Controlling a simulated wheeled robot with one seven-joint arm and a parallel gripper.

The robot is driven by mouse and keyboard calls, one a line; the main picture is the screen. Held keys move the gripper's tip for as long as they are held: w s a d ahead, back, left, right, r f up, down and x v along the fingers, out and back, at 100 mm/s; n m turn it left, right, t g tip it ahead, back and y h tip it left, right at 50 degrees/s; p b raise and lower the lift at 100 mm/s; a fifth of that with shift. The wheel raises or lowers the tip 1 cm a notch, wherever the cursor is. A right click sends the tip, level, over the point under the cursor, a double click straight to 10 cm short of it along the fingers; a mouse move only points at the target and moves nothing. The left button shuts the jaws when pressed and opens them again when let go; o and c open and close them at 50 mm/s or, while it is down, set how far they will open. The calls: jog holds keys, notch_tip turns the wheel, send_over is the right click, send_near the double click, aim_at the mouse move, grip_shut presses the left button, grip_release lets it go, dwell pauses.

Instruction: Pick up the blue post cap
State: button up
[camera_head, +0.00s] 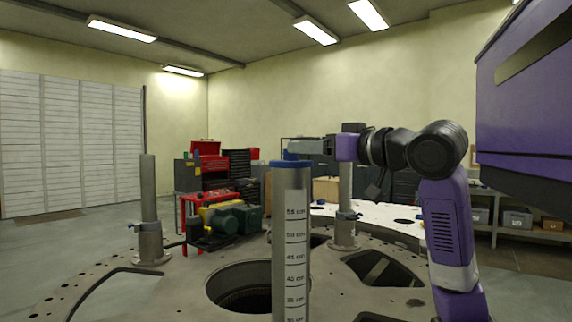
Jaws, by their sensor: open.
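The blue post cap (290,163) sits on top of the grey graduated post (291,235) in the middle of the view. The post is upright and marked in centimetres. My gripper (292,151) comes in from the right, with its grey fingers at the cap's upper part. The jaws are open. The fingers overlap the cap in this view, and I cannot tell whether they touch it or are around it. Part of the cap's top is hidden by the fingers.
The turret plate (100,290) has a large round opening (240,290) and further cut-outs. Other upright posts stand at the left (149,200) and behind my gripper (345,195). A red tool cart (205,165) and green machine (235,218) are behind. Shelves are at right.

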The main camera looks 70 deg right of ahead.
jog(key=shift+f+p+x, duration=0.15)
jog(key=shift+p+x, duration=0.25)
jog(key=shift+x, duration=0.6)
jog(key=shift+f+p+x, duration=0.2)
jog(key=shift+p+x, duration=0.15)
jog(key=shift+x, duration=0.7)
jog(key=shift+f+p+x, duration=0.15)
jog(key=shift+p+x, duration=0.25)
jog(key=shift+x, duration=0.6)
grip_shut()
